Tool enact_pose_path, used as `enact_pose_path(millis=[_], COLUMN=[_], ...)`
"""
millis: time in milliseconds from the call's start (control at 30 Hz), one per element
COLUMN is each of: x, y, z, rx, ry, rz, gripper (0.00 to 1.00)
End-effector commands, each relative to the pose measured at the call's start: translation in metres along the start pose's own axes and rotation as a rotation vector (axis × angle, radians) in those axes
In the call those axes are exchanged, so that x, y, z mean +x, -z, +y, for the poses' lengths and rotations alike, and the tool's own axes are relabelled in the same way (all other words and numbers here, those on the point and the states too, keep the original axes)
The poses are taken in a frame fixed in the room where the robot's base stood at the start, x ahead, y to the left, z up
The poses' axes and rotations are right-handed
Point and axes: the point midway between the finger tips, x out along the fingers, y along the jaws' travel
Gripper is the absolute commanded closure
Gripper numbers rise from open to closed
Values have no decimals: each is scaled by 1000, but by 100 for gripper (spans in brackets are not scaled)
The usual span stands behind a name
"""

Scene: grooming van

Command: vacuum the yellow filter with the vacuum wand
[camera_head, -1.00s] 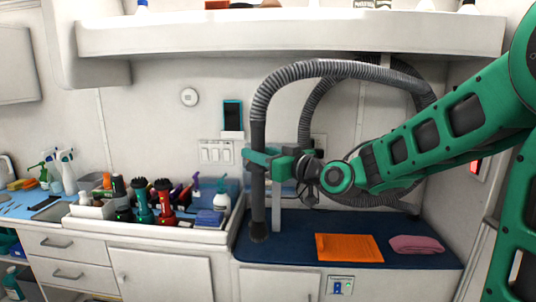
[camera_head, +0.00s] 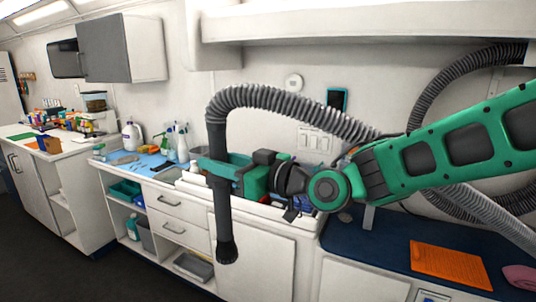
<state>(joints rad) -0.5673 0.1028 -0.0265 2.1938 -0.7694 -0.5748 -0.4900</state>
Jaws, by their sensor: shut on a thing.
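My gripper (camera_head: 219,168) is shut on the dark vacuum wand (camera_head: 221,205). The wand hangs upright with its nozzle low, in front of the white cabinets and apart from the counter. A grey ribbed hose (camera_head: 285,103) arches from its top to the right, passing behind my arm. I do not see a clearly yellow filter. A flat orange rectangular piece (camera_head: 450,264) with faint lines lies on the blue counter top (camera_head: 385,243) at the lower right; I cannot tell whether it is the filter.
A pink folded cloth (camera_head: 521,279) lies at the right edge. Spray bottles (camera_head: 177,143) stand on the left counter by a blue mat. A tray of tools is partly hidden behind my gripper. Open shelves (camera_head: 130,190) are at left. The dark floor (camera_head: 90,275) is clear.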

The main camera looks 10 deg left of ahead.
Motion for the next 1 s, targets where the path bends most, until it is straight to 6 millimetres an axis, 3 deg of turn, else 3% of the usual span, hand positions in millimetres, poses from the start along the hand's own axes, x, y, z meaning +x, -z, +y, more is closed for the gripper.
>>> enact_pose_path(millis=[33,200,500,733,1000], x=[10,35,61,66,55], y=[0,-2,-5,-8,-13], z=[-22,-87,-207,-301,-412], rx=[0,0,0,0,1], ry=[38,150,342,486,652], rz=[2,2,3,3,2], gripper=[97,97,97,97,97])
